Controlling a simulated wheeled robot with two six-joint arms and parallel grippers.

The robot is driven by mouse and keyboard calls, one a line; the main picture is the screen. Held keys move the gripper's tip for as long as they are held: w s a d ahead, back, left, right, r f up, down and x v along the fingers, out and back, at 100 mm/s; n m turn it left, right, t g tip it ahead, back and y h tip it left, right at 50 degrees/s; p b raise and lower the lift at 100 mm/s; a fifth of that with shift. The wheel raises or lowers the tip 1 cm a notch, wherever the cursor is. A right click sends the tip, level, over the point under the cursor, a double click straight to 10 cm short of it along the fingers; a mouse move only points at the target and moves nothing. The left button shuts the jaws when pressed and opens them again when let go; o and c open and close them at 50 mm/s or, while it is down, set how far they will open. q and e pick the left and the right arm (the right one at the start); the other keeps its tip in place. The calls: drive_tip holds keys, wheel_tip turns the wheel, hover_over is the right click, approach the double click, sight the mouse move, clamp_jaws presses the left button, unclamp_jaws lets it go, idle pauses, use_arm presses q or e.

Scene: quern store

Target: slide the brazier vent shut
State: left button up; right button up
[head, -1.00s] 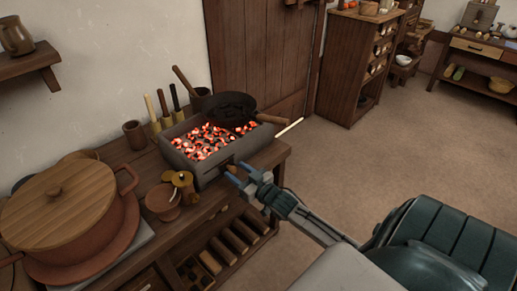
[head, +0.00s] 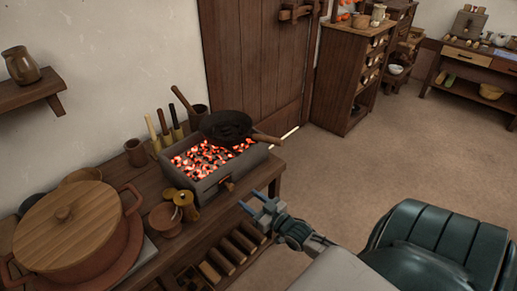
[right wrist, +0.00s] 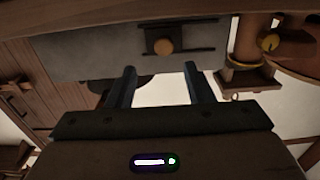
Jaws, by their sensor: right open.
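The brazier (head: 211,187) is a grey box of glowing coals on the wooden bench. Its vent, a small dark plate with a round wooden knob (head: 228,185), is on its front face. In the right wrist view the knob (right wrist: 163,46) sits on the vent plate between two dark rails, beyond and roughly between my fingertips. How far the vent is open is hard to tell. My right gripper (head: 251,199) is open and empty, in front of the brazier and apart from the knob. My left gripper is not in view.
A black pan (head: 226,125) rests on the brazier, its handle sticking out to the right. A small brass-topped pot (head: 186,204) and a large lidded pot (head: 68,232) stand to the left. The floor (head: 350,175) to the right is clear.

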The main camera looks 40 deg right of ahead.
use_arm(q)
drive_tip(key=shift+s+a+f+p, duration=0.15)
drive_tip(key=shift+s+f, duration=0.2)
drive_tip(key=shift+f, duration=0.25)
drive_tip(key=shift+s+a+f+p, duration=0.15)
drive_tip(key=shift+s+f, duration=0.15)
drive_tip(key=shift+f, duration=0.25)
use_arm(e)
drive_tip(key=shift+s+d, duration=0.15)
drive_tip(key=shift+s, duration=1.3)
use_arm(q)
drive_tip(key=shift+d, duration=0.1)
